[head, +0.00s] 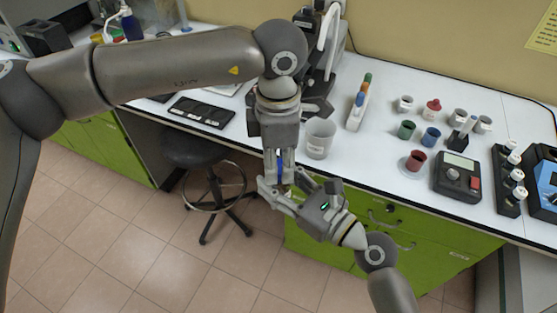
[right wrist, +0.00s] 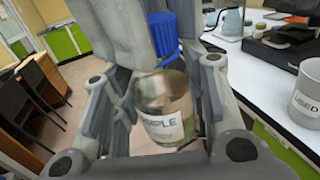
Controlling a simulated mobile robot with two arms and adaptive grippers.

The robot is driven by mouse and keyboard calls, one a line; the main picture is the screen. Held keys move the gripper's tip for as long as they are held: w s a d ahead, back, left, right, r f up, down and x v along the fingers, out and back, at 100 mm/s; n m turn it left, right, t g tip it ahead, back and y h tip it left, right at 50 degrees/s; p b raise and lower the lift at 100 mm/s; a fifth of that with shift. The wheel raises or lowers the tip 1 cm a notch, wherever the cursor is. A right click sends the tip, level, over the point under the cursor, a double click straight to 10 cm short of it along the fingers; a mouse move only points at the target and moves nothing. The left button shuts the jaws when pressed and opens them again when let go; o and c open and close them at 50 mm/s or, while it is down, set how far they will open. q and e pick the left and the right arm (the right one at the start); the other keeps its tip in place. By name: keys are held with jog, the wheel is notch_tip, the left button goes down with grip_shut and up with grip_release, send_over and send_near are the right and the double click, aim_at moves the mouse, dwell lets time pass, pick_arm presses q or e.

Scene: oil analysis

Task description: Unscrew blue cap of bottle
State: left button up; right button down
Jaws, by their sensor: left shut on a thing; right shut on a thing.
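A clear glass bottle (right wrist: 165,112) with a white label stands roughly upright in the right wrist view, between the fingers of my right gripper (head: 280,189), which is shut on it. The blue cap (right wrist: 164,36) is at the bottle's top, with my left gripper (head: 281,160) reaching down onto it from above and shut on it. In the head view only a sliver of blue shows between the left fingers, and the bottle is mostly hidden by the grippers. I cannot tell whether the cap is still threaded on the neck.
Both grippers are in front of the white bench's edge, above the floor and a black stool (head: 200,148). A white used-items beaker (head: 319,138) stands close by on the bench. Small cups, a grey meter (head: 457,176) and a vial rack (head: 508,180) are farther right.

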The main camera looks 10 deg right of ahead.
pick_arm(q)
jog(key=n, duration=0.4)
jog(key=shift+w+r+n, duration=0.1)
jog(key=shift+w+n, duration=0.2)
jog(key=shift+n, duration=0.1)
jog(key=n, duration=0.7)
jog(key=shift+a, duration=0.15)
jog(key=n, duration=0.5)
jog(key=shift+a, duration=0.1)
jog(key=n, duration=0.6)
jog(key=shift+s, duration=0.15)
jog(key=n, duration=0.7)
jog(key=shift+s, duration=0.2)
jog(key=shift+r, duration=0.15)
jog(key=shift+r, duration=1)
